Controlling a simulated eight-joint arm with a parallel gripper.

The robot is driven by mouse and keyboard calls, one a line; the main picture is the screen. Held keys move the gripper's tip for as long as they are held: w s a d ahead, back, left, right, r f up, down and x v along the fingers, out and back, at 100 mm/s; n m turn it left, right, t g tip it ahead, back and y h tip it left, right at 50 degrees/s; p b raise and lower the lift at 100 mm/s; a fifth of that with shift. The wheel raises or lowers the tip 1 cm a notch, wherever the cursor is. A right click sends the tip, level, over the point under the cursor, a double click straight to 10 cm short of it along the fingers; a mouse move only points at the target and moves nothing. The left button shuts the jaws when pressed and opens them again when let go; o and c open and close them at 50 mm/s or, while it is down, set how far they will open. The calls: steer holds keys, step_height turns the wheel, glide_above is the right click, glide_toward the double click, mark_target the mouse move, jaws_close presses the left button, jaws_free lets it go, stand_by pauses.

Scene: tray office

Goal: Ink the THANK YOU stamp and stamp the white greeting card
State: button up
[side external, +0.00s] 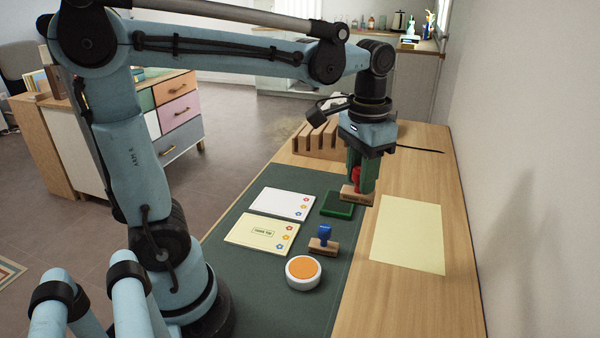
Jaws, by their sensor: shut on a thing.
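My gripper (362,184) points down with its fingers shut on the red handle of a stamp (356,197) with a wooden base. The stamp is upright, at the right back corner of the green ink pad (338,204) in the picture; I cannot tell its height. Lettering on its base is too small to read. A second stamp (324,240) with a blue handle and wooden base stands on the dark green mat. The white greeting card (280,203), with coloured flowers down its right edge, lies left of the pad. Its middle looks blank.
A cream card (262,233) with a boxed print and flowers lies in front of the white card. A pale yellow sheet (408,235) lies right of the mat. A slotted wooden rack (318,138) stands behind.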

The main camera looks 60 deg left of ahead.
steer(key=w+a+f, duration=0.4)
steer(key=a, duration=0.4)
steer(key=w+a+f, duration=0.4)
steer(key=a, duration=0.5)
steer(key=shift+s+d+f, duration=0.1)
steer(key=shift+s+f, duration=0.05)
steer(key=shift+f, duration=1.1)
steer(key=shift+s+d+f, duration=0.1)
steer(key=shift+s+f, duration=0.05)
steer(key=shift+f, duration=1.05)
steer(key=shift+f, duration=0.6)
steer(key=shift+r, duration=0.1)
step_height(320, 180, up, 7)
stand_by(0.4)
